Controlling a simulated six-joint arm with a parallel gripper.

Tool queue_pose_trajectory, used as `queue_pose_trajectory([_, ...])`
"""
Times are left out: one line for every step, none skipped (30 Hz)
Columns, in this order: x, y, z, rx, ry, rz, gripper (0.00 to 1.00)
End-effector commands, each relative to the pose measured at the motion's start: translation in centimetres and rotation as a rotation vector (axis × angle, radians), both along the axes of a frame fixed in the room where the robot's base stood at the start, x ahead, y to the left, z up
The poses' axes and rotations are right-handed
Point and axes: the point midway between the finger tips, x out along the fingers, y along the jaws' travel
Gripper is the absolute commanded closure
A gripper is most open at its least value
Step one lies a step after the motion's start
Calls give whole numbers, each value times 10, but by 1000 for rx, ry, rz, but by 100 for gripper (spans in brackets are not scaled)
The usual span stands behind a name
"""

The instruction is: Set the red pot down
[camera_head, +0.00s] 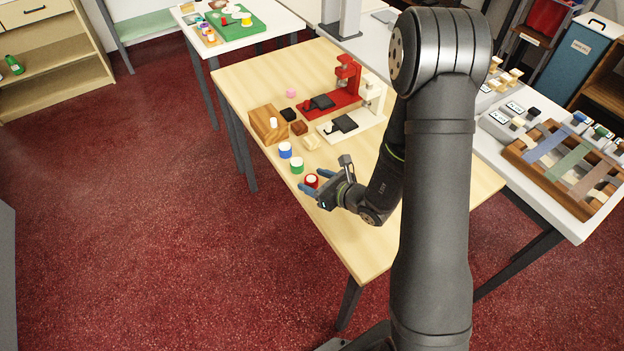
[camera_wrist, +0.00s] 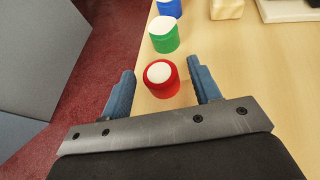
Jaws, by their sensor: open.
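The red pot (camera_head: 311,181) has a white top and stands upright on the light wooden table (camera_head: 350,235), near its left edge. In the wrist view the red pot (camera_wrist: 162,80) sits between the two blue fingers of my gripper (camera_wrist: 164,88). My gripper (camera_head: 315,187) is open around the pot in the head view, low over the table. The pot's underside is hidden.
A green pot (camera_head: 297,165) and a blue pot (camera_head: 285,150) stand in a line beyond the red one. A wooden block (camera_head: 268,125), small blocks and red and white stands (camera_head: 330,103) are farther back. The table's front part is clear.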

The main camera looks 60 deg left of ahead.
Motion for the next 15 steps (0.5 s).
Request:
queue_pose_trajectory([4, -10, 4, 0, -1, -4, 43])
queue_pose_trajectory([5, -16, 7, 0, 0, -5, 43])
queue_pose_trajectory([7, -23, 10, 0, -1, -5, 43])
queue_pose_trajectory([9, -30, 13, -1, 0, -5, 43])
queue_pose_trajectory([11, -36, 16, 0, -1, -6, 43])
queue_pose_trajectory([12, -44, 19, 1, -1, -5, 43])
queue_pose_trajectory([14, -49, 21, 1, 0, -6, 43])
queue_pose_trajectory([15, -54, 23, 1, -1, -5, 43])
queue_pose_trajectory([16, -61, 26, 0, -1, -5, 43])
queue_pose_trajectory([17, -65, 28, 0, -1, -4, 43])
queue_pose_trajectory([18, -70, 30, 0, -1, -5, 43])
queue_pose_trajectory([19, -75, 32, 0, -1, -4, 43])
queue_pose_trajectory([20, -78, 33, 0, -1, -4, 43])
queue_pose_trajectory([21, -81, 35, 1, 0, -4, 43])
queue_pose_trajectory([22, -84, 36, 0, -1, -3, 43])
